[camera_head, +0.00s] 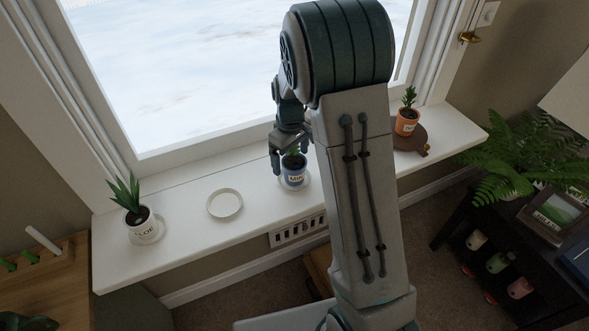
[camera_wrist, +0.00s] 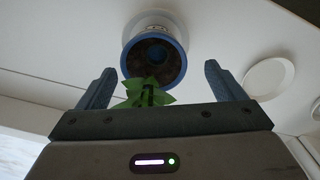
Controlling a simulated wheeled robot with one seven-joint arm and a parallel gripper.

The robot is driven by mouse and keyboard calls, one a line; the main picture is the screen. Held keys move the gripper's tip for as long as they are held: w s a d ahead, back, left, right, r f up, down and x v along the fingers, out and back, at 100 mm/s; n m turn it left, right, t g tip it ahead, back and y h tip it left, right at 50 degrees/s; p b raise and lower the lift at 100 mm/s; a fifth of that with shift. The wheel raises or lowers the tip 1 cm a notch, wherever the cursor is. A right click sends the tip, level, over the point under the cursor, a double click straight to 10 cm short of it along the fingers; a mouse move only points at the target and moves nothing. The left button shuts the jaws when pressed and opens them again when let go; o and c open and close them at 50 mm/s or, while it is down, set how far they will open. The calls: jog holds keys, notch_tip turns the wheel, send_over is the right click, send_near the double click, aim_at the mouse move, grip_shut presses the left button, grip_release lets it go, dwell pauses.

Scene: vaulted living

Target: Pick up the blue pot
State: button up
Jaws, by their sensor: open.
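The blue pot (camera_head: 293,178) has a white label with partly hidden lettering and holds a small green plant. It stands upright on a white saucer on the window sill (camera_head: 180,246). In the wrist view the blue pot (camera_wrist: 180,60) shows its blue rim and dark soil, with green leaves below the rim. My gripper (camera_head: 288,161) is over the pot from behind, open and empty. In the wrist view my gripper (camera_wrist: 158,72) has its fingers apart to the left and right of the leaves and pot. Whether a finger touches the pot cannot be told.
The window is behind; a fern (camera_head: 515,155) is far right.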

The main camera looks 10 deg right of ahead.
aim_at(294, 162)
jog(key=f, duration=0.2)
jog(key=d+f, duration=0.1)
jog(key=shift+f+p, duration=0.35)
jog(key=shift+f, duration=0.55)
jog(key=c, duration=1.3)
jog(key=shift+r, duration=0.15)
